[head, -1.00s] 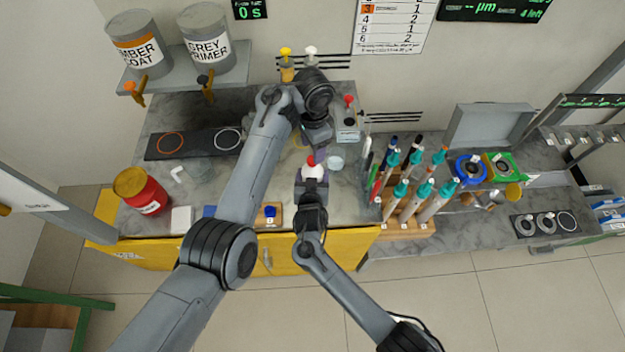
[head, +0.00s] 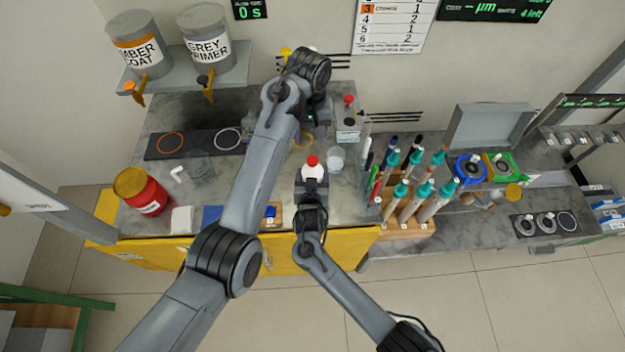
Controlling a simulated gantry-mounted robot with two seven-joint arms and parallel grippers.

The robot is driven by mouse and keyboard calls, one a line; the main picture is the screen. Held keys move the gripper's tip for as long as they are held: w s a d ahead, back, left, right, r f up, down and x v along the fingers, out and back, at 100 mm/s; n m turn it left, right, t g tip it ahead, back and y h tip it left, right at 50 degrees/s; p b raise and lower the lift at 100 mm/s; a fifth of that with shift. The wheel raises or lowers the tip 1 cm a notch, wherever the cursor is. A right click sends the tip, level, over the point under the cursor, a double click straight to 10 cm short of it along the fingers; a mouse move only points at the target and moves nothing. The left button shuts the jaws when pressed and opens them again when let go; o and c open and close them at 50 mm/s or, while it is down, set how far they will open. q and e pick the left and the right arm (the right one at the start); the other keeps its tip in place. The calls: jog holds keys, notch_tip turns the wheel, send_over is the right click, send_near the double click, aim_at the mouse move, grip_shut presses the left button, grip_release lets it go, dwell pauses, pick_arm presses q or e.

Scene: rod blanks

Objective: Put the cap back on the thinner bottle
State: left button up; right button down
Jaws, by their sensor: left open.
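A white bottle with a red cap (head: 312,161), which I take for the thinner bottle (head: 312,172), stands near the front middle of the bench in the head view. The red cap sits on top of it. My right gripper (head: 312,184) is at the bottle from the front and looks shut on its body; its fingertips are partly hidden. My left gripper (head: 314,118) is open, behind the bottle and clear of the cap. Its fingers are small and partly hidden by my wrist.
A clear cup (head: 336,158) stands just right of the bottle. A wooden rack (head: 408,226) of teal-topped rods is further right. A red can (head: 142,190) stands at the left. A grey box with a red knob (head: 348,122) is near my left gripper.

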aim_at(312, 159)
pick_arm(q)
jog(key=shift+s+d+f, duration=0.35)
jog(key=shift+s, duration=0.05)
jog(key=shift+f, duration=4)
jog(key=shift+c, duration=0.5)
grip_shut()
jog(key=shift+o, duration=1.2)
grip_release()
